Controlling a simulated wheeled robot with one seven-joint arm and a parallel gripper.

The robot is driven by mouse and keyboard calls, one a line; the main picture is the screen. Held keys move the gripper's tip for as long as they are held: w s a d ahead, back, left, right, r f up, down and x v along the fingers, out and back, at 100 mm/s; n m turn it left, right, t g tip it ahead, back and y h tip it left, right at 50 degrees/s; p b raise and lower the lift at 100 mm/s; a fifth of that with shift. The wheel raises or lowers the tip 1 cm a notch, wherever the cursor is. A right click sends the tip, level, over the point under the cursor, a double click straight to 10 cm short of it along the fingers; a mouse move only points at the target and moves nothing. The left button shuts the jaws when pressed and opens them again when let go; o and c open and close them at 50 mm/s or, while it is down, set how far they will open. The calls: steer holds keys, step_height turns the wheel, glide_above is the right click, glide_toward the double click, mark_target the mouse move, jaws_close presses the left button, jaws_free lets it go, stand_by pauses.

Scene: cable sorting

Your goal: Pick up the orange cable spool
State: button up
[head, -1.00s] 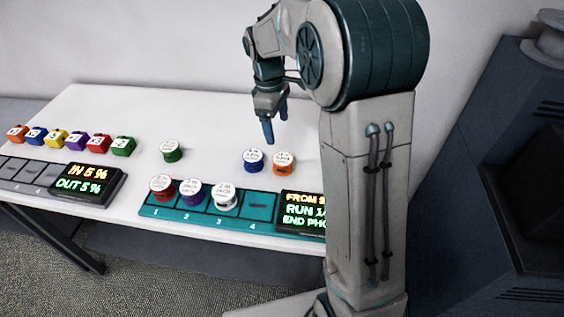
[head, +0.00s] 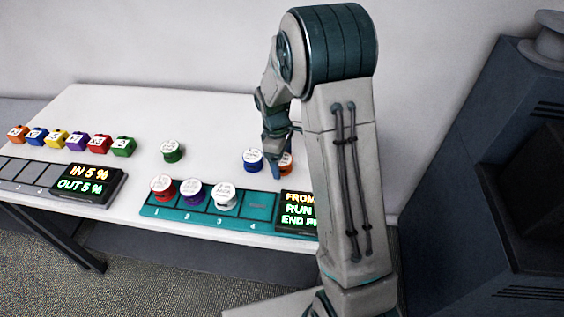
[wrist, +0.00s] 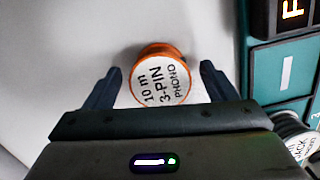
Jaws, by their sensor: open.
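The orange cable spool (head: 287,163) stands upright on the white table, partly hidden behind my gripper in the head view. In the wrist view the spool (wrist: 160,76) shows its white top, lettered "10 m 3-PIN PHONO", and its orange rim. My gripper (head: 277,168) is low over the table at the spool. In the wrist view my gripper (wrist: 160,82) is open, with one finger on each side of the spool and a gap on both sides. The fingers do not visibly touch it. Their height against the spool is hard to tell.
A blue spool (head: 252,160) stands close on the left, and a green spool (head: 172,151) farther left. A teal tray (head: 262,203) in front holds red, purple and white spools; its slot 4 is empty. A display (head: 299,210) sits at the tray's right end.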

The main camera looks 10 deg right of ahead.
steer(key=shift+f, duration=0.15)
steer(key=shift+c, duration=0.3)
steer(key=c, duration=1.1)
steer(key=shift+o, duration=0.2)
